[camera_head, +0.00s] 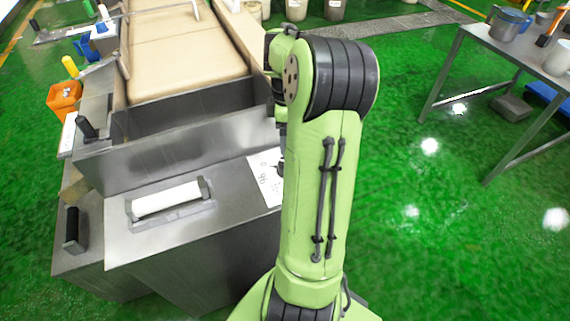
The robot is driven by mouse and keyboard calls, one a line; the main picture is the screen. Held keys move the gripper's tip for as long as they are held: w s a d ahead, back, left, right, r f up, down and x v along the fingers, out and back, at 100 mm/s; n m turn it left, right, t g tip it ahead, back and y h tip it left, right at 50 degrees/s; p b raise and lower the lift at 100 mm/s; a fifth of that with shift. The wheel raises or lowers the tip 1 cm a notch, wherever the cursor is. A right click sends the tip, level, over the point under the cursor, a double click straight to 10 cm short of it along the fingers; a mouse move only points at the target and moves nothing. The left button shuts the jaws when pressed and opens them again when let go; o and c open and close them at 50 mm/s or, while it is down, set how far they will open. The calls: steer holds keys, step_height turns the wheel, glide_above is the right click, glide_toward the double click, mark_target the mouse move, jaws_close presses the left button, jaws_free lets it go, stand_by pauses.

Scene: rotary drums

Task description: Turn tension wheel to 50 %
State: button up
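A white dial sheet (265,179) with printed marks lies on the steel top of the machine, left of my green arm. A small dark part, possibly the tension wheel or its pointer, shows at the sheet's right edge. My arm covers the rest, so its setting cannot be read. My arm stands upright in the middle of the view and bends away at the top. My gripper's fingers are hidden behind the arm, so its contact with the wheel cannot be seen.
A steel machine (150,160) with a beige belt (185,50) fills the left. A white roller (167,199) is set in its top. Black handles (75,230) stick out at left, near an orange bin (64,98). A steel table (520,47) stands right; green floor between is clear.

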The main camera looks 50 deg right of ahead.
step_height(320, 180, down, 12)
steer(key=b, duration=0.3)
steer(key=shift+d+r, duration=0.1)
steer(key=shift+r, duration=0.15)
steer(key=shift+c, duration=0.4)
steer(key=c, duration=0.9)
